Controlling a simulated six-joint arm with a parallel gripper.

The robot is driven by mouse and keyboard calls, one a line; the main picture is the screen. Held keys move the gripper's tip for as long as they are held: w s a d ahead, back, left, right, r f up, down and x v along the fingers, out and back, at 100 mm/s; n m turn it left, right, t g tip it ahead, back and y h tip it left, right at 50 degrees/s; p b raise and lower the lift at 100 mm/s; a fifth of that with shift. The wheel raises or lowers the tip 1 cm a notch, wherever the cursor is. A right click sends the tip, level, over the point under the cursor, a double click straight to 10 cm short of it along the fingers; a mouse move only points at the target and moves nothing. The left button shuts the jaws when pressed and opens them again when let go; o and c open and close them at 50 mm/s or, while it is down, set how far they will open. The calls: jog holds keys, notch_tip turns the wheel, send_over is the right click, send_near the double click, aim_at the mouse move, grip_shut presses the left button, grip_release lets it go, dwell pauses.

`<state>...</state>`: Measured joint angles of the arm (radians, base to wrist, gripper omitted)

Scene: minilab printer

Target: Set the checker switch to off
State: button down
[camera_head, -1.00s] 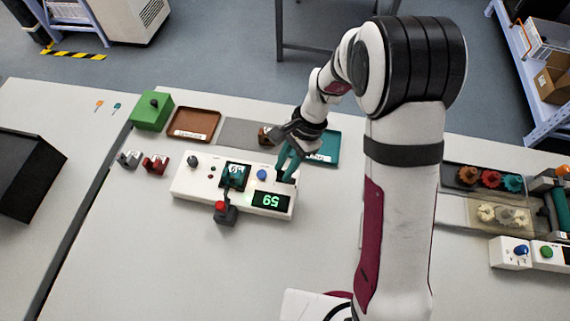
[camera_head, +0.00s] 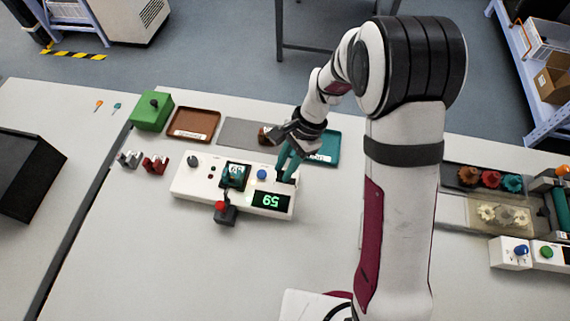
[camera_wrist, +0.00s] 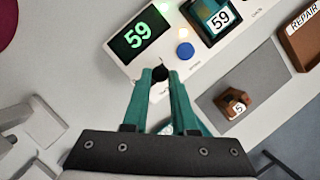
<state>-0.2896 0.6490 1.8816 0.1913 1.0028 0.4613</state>
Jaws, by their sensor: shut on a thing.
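The checker (camera_head: 184,187) is a long white box on the table, with a green "59" on its dark display (camera_head: 271,202). The display also shows in the wrist view (camera_wrist: 141,36). My gripper (camera_head: 281,174) reaches down with teal fingers at the checker's right end. In the wrist view my gripper (camera_wrist: 159,74) is shut on a small black switch knob (camera_wrist: 159,73), beside the display and blue button. The fingers partly hide the knob and the label at its base, so I cannot tell its setting.
A blue button (camera_wrist: 185,49) and a teal part marked 59 (camera_wrist: 209,17) are close by. A brown part (camera_wrist: 234,104) sits on a grey mat. Brown (camera_head: 193,124) and teal trays (camera_head: 326,147) and a green box (camera_head: 151,111) stand behind.

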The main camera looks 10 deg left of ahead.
jog(key=shift+d, duration=0.1)
dwell(0.3)
jog(key=shift+d, duration=1.2)
jog(key=c, duration=0.7)
grip_release()
jog(key=v, duration=1.5)
jog(key=shift+r, duration=0.4)
jog(key=shift+d, duration=0.1)
